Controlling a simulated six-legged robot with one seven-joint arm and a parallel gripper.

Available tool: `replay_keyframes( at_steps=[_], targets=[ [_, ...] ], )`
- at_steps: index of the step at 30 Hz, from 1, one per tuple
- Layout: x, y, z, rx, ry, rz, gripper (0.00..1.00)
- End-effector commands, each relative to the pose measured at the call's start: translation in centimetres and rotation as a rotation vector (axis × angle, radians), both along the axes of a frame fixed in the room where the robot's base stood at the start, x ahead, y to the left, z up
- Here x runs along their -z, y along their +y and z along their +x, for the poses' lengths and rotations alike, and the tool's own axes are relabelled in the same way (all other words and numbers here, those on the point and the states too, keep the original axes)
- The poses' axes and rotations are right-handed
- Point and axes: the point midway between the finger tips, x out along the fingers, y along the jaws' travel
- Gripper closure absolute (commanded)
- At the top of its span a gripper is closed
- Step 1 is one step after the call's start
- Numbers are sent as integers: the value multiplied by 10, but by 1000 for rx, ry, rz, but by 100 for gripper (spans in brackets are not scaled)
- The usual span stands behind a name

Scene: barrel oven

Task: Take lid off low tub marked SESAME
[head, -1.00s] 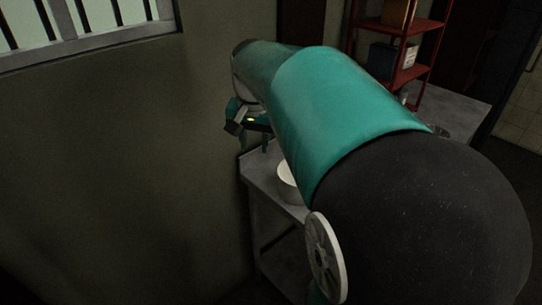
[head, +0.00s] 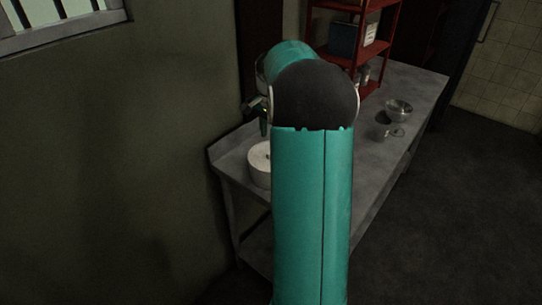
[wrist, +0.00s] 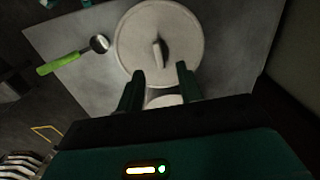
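A low, round, pale tub (head: 260,166) stands near the left end of the grey metal table in the head view, partly hidden by my arm. In the wrist view its round lid (wrist: 160,45) with a raised bar handle (wrist: 158,54) shows from above. No marking can be read. My gripper (wrist: 158,74) is open, its two dark green fingers apart and pointing at the near part of the lid, with the handle just beyond the gap between them. Nothing is held. In the head view the gripper (head: 263,124) is mostly hidden behind my arm, above the tub.
The grey table (head: 400,95) runs along the wall. A green-handled spoon (wrist: 74,56) lies left of the tub in the wrist view. A glass bowl (head: 398,110) and a small cup (head: 382,132) stand farther right, below a red shelf (head: 350,50).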

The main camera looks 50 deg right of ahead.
Motion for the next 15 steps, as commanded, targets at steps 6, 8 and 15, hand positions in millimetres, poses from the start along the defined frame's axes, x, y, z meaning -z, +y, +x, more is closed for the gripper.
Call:
replay_keyframes(
  at_steps=[6, 8, 15],
  targets=[
    [18, 0, 0, 0, 1, 0, 64],
    [25, -1, 0, 0, 2, 2, 64],
    [59, -2, -1, -1, 1, 1, 64]
  ],
)
